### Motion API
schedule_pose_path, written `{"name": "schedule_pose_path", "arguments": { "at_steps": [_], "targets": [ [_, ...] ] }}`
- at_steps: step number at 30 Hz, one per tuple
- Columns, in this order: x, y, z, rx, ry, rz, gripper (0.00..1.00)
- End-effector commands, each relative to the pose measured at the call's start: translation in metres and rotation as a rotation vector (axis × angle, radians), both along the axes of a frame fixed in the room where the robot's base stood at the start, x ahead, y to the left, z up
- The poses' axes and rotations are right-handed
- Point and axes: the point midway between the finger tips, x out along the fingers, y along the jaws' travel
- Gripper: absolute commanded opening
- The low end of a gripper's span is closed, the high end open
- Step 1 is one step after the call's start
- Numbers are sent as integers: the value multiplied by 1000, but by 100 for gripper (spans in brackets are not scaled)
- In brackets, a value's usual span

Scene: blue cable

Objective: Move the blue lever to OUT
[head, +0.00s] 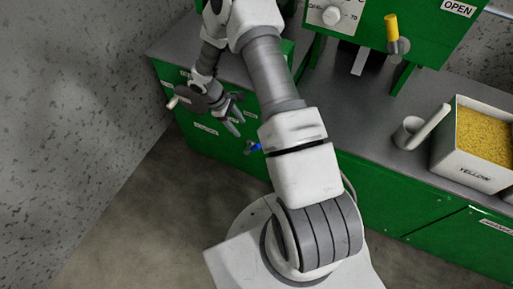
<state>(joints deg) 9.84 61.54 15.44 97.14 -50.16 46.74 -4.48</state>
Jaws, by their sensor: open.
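The blue lever (254,147) shows only as a small blue piece on the green front panel of the cabinet, just left of my arm. Part of it may be hidden behind my arm, and I cannot tell which way it points. No OUT mark is readable beside it. My gripper (236,124) is open and empty, with its fingers pointing down and right. In the picture it is a little above and left of the blue lever, apart from it.
A yellow handle (391,28) stands on the green machine at the top, near an OPEN label. A white bin (470,177) of yellow grains and a white scoop (411,132) sit on the grey counter at right. Another handle (173,102) sticks out at left. The floor at left is clear.

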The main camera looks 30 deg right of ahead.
Motion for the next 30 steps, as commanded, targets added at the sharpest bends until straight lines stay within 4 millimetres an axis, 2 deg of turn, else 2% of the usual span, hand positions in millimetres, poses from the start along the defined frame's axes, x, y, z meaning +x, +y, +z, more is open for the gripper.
{"name": "schedule_pose_path", "arguments": {
  "at_steps": [18,24,30],
  "targets": [
    [-25,-45,-119,0,3,-3,58],
    [-30,-54,-143,0,1,-2,58],
    [-31,-57,-150,-1,-1,-3,58]
  ]
}}
